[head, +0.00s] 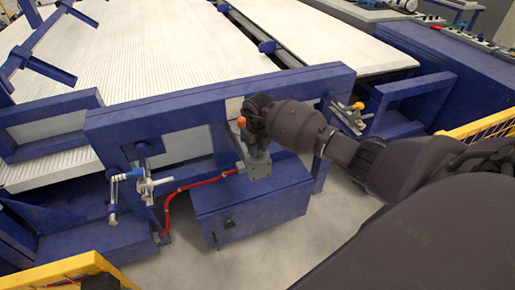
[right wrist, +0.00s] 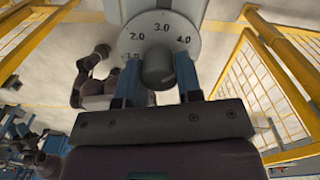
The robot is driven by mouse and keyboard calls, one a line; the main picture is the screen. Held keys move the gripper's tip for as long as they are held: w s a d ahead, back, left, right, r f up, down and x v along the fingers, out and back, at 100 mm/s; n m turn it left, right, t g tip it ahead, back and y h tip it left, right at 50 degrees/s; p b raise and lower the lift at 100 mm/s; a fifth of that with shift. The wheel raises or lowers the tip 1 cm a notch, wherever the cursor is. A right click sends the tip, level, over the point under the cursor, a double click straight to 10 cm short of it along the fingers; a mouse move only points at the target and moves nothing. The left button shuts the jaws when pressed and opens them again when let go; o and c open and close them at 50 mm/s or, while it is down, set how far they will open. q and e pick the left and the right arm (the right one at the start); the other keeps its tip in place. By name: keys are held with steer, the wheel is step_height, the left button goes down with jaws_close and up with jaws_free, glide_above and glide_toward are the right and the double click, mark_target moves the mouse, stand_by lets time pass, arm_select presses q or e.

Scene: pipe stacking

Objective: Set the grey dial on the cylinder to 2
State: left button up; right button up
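In the right wrist view, a pale round dial plate (right wrist: 190,22) carries the marks 1.0, 2.0, 3.0 and 4.0, with 3.0 near the top. A dark grey knob (right wrist: 158,70) stands out from its lower middle. My right gripper (right wrist: 159,72) has its two blue fingers on either side of the knob; I cannot tell whether they press on it. No pointer on the knob is readable. In the head view, my right gripper (head: 252,122) is over the grey cylinder unit (head: 257,166) on the blue frame and hides its dial. My left gripper is not in view.
An orange knob (head: 241,121) sits beside my right gripper. A red hose (head: 188,186) runs from the cylinder unit to the left. A blue box (head: 262,205) stands below, and a blue beam (head: 200,110) crosses behind. Yellow railings (head: 485,128) stand at the right.

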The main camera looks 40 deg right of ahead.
steer(key=shift+c, duration=1.4)
